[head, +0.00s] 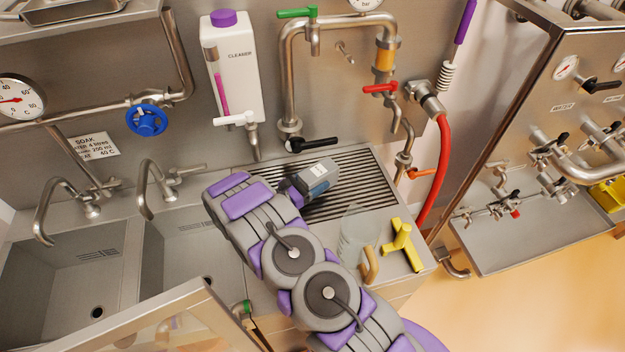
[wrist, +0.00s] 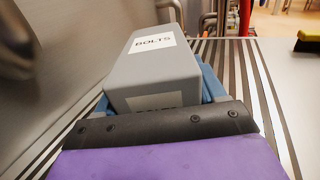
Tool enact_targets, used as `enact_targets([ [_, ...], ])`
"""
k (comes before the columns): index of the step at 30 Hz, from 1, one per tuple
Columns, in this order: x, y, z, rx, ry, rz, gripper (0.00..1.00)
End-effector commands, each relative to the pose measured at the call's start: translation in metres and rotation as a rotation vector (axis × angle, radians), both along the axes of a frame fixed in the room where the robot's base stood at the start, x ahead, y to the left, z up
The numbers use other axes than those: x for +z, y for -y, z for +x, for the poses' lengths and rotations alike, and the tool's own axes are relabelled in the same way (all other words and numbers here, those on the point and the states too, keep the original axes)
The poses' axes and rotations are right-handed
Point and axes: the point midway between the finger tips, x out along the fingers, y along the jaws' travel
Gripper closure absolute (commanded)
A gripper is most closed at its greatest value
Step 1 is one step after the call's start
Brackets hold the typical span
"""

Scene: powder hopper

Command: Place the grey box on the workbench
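The grey box (head: 319,171) has white labels and sits at the end of my arm, over the ribbed drainboard in the head view. In the wrist view the grey box (wrist: 153,70) reads "BOLTS" on its top, and a second label on its near face is partly hidden. My gripper (head: 312,187) has blue fingers close against the box, showing on both sides of it in the wrist view, and looks shut on it. I cannot tell whether the box's underside touches the drainboard. No separate workbench can be made out for sure.
The ribbed drainboard (head: 350,160) lies right of two sinks (head: 65,275). A clear jug (head: 358,235) and a yellow object (head: 402,245) stand at its front right. Taps, pipes and a white cleaner container (head: 233,75) line the wall behind. A red hose (head: 436,175) hangs at right.

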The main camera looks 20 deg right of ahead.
Motion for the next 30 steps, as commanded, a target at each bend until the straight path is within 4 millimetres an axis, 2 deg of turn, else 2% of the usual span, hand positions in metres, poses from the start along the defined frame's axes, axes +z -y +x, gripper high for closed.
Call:
enact_targets([
  [1,0.0,0.001,0.0,0.0,0.0,0.0,0.27],
  [8,0.0,-0.002,0.0,0.0,0.001,-0.002,0.05],
  [18,0.003,-0.005,-0.001,-0.001,0.0,-0.002,0.05],
  [23,0.003,-0.026,-0.009,0.002,0.001,-0.002,0.05],
  [30,0.003,-0.072,-0.029,0.002,0.001,-0.002,0.05],
])
